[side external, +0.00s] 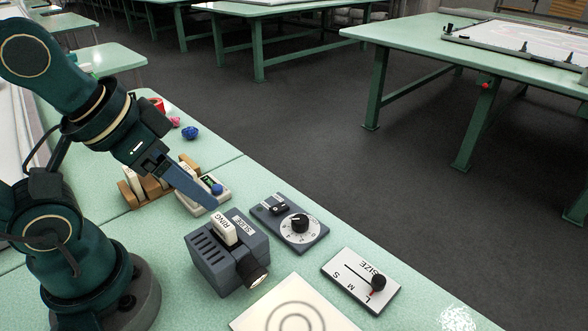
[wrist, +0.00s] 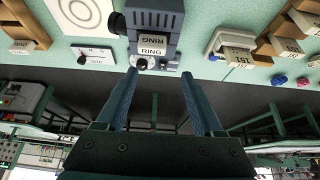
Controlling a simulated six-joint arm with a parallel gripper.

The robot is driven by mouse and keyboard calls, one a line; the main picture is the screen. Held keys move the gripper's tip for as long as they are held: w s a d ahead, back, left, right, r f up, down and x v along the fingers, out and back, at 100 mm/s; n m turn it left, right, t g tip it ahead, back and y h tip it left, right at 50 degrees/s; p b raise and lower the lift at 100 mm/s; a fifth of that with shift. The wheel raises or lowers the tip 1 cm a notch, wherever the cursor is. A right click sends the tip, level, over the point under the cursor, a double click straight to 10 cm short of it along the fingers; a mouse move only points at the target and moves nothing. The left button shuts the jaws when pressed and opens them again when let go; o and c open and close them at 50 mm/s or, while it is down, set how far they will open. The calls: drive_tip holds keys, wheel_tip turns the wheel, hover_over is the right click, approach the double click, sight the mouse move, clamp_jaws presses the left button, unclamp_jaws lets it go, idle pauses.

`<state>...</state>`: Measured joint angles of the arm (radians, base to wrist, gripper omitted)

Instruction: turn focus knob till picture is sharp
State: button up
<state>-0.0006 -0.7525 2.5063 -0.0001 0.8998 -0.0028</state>
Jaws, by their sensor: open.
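A grey control box (side external: 272,219) holds a black knob (side external: 300,222) on a round white numbered dial, with a smaller black control behind it. The knob also shows in the wrist view (wrist: 141,63), near the left fingertip. A dark grey projector (side external: 222,262) stands left of the box with a white RING slide (side external: 228,232) upright in its top. In front lies a white sheet (side external: 292,308) showing soft grey rings, partly cut off by the frame. My gripper (side external: 214,206) is open and empty, its fingers reaching toward the slide and projector top. Contact cannot be told.
A white SIZE slider panel (side external: 352,285) with a black handle lies right of the sheet. A wooden rack (side external: 145,190) of slides and a small pale unit with a blue knob (side external: 217,189) stand behind the projector. The green bench's right edge is clear.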

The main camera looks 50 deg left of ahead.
drive_tip(key=shift+r, duration=0.1)
idle(0.4)
drive_tip(key=w+r+n, duration=0.3)
drive_tip(key=w+r, duration=0.1)
drive_tip(key=w, duration=0.1)
drive_tip(key=n+g, duration=0.2)
drive_tip(key=g, duration=0.3)
hover_over(300, 219)
wheel_tip(300, 219, down, 12)
drive_tip(key=shift+w+f, duration=0.15)
drive_tip(key=shift+f, duration=0.1)
drive_tip(key=shift+g, duration=0.3)
drive_tip(key=shift+f, duration=2.8)
clamp_jaws()
